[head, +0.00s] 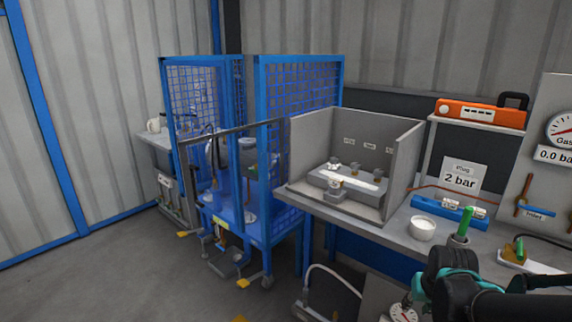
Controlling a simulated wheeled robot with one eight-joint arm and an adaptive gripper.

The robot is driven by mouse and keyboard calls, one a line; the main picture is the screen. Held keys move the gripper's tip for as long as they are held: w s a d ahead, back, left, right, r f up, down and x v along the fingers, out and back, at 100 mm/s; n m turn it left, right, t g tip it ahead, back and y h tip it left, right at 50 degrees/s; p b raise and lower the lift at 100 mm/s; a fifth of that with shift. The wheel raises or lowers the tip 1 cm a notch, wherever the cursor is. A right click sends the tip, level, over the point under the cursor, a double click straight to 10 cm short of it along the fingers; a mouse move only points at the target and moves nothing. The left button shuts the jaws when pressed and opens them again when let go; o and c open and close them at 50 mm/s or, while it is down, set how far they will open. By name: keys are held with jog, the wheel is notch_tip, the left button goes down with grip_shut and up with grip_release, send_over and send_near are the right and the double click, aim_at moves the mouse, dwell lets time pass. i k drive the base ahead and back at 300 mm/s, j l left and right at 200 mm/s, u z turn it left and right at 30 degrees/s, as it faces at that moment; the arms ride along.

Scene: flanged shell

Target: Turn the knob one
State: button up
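A grey open-fronted booth (405,160) stands on the bench right of centre. Inside it lies a low grey block (318,180) with a bright strip on top. Several small knob-like parts sit there: one at the back left (335,161), one in the middle (355,168), one at the right (378,174), and one on the front piece (336,186). Small labels (349,141) on the back wall are too small to read surely, so I cannot tell which is knob one. My black and teal arm shows at the lower right, apart from the booth. I cannot make out my gripper's fingers.
A blue mesh cage (300,85) stands left of the booth. A white bowl (422,228), a green-handled tool in a holder (465,222) and a blue tray (440,210) lie right of it. An orange case (480,112) sits on a shelf. The floor at left is clear.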

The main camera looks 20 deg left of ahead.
aim_at(334, 160)
jog(key=j+z, duration=0.35)
jog(key=j, duration=0.3)
jog(key=j+z, duration=0.4)
jog(key=j, duration=0.3)
jog(key=k+j+z, duration=0.2)
jog(key=j+z, duration=0.15)
jog(key=j, duration=0.25)
jog(key=k+j, duration=0.1)
jog(key=j, duration=0.3)
jog(key=k+j, duration=0.1)
jog(key=j, duration=0.3)
jog(key=k+j+z, duration=0.1)
jog(key=j, duration=0.3)
jog(key=k+j, duration=0.15)
jog(key=j, duration=0.25)
jog(key=k+j, duration=0.15)
jog(key=j, duration=0.25)
jog(key=k+j+z, duration=0.1)
jog(key=j, duration=0.3)
jog(key=k+j, duration=0.15)
jog(key=j, duration=0.2)
jog(key=k+j, duration=0.15)
jog(key=j, duration=0.25)
jog(key=i+l+z, duration=0.15)
jog(key=z, duration=0.35)
jog(key=i+l, duration=0.15)
jog(key=i, duration=0.5)
